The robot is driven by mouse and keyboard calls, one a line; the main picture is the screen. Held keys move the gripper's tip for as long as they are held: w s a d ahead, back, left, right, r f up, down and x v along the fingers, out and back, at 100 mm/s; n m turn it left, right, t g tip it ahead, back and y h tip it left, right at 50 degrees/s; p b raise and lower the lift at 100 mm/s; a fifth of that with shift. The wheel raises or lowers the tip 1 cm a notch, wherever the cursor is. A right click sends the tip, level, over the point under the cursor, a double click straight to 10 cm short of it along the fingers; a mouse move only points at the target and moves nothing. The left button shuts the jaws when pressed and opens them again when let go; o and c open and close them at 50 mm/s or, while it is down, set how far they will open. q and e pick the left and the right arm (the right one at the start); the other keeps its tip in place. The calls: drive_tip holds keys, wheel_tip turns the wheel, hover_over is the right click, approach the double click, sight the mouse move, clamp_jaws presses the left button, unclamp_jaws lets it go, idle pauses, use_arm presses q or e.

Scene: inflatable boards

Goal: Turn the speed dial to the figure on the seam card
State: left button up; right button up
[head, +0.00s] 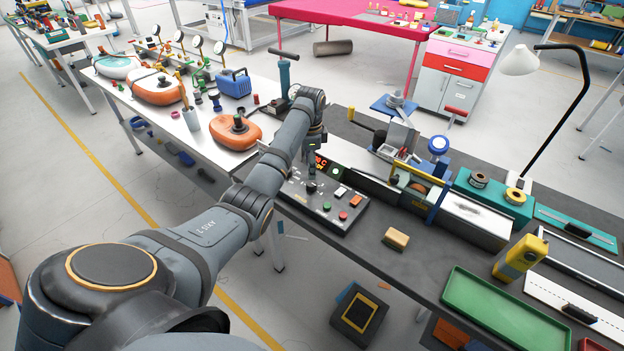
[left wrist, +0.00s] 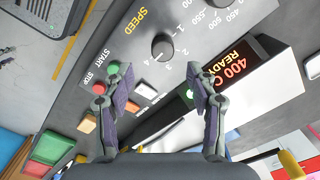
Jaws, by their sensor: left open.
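The speed dial (left wrist: 162,47) is a round black knob beside the word SPEED on a dark control panel (head: 300,203), with small figures around it. I cannot tell surely which figure its pointer meets. My left gripper (left wrist: 160,76) is open, its two fingers spread on either side and short of the dial, with nothing between them. In the head view the left gripper (head: 317,146) is over the back of the panel, partly hidden by its arm. I cannot pick out the seam card in either view. My right gripper is not seen.
A display (left wrist: 232,66) reads 400 C READY. Green START (left wrist: 113,68) and red STOP (left wrist: 99,88) buttons sit near the dial. A tan block (head: 396,239), a yellow handheld device (head: 520,257) and a green tray (head: 510,318) lie right of the panel.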

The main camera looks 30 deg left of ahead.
sight(311, 183)
use_arm(q)
drive_tip(key=f, duration=0.4)
drive_tip(key=shift+w+f, duration=0.2)
drive_tip(key=shift+w, duration=0.15)
wheel_tip(311, 183, down, 2)
drive_tip(key=shift+f, duration=0.25)
drive_tip(key=shift+s+f, duration=0.1)
drive_tip(key=shift+f, duration=0.35)
drive_tip(key=shift+c, duration=0.5)
drive_tip(key=c, duration=1)
drive_tip(key=shift+p, duration=0.3)
drive_tip(key=shift+c, duration=0.2)
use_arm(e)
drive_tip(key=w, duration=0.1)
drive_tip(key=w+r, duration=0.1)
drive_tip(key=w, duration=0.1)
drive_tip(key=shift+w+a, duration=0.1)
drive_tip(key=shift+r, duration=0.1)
